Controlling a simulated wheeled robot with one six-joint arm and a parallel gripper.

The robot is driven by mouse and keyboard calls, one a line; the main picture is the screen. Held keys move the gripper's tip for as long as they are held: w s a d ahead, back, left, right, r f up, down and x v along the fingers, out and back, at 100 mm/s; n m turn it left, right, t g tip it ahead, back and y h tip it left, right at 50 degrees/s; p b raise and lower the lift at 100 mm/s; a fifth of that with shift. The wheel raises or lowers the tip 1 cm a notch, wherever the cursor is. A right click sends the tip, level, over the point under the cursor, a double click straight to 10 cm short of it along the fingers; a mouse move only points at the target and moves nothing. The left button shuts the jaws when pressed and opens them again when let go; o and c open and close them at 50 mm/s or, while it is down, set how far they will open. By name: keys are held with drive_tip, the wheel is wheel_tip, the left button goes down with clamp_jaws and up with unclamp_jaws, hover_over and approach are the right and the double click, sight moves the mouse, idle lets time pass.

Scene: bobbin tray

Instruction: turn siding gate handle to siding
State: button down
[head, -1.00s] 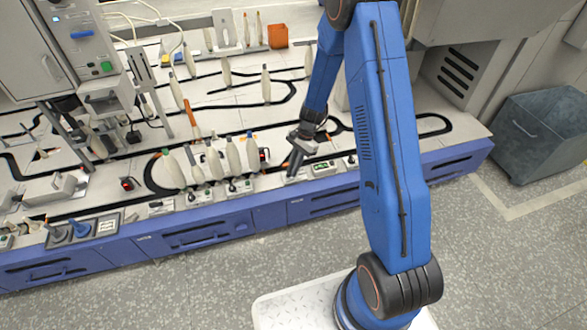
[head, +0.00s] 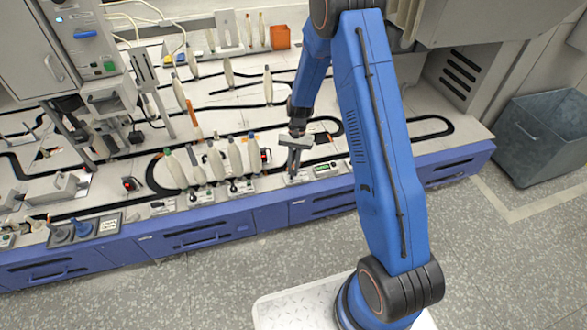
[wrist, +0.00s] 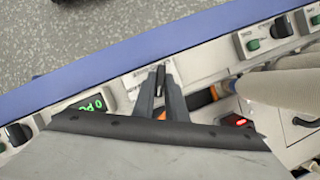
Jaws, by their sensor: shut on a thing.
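The siding gate handle (wrist: 161,74) is a small dark lever on a pale labelled plate (wrist: 135,76) at the bench's front edge. In the wrist view its dark tip shows between the two fingers of my gripper (wrist: 161,84), which is shut on it. In the head view my gripper (head: 292,166) points down at the front strip, over the pale plate (head: 297,179). The handle is hidden by the fingers there. The label is too small to read, so I cannot tell which setting the handle points to.
A green-lit display (head: 325,169) sits right of the plate. Several pale bobbins (head: 235,158) stand close on the left, beside a red-lit display (wrist: 238,120). The floor before the blue bench front (head: 205,230) is clear.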

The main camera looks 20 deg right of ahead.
idle(0.4)
drive_tip(key=c, duration=1.8)
unclamp_jaws()
drive_tip(key=v, duration=1.7)
drive_tip(key=shift+r, duration=0.2)
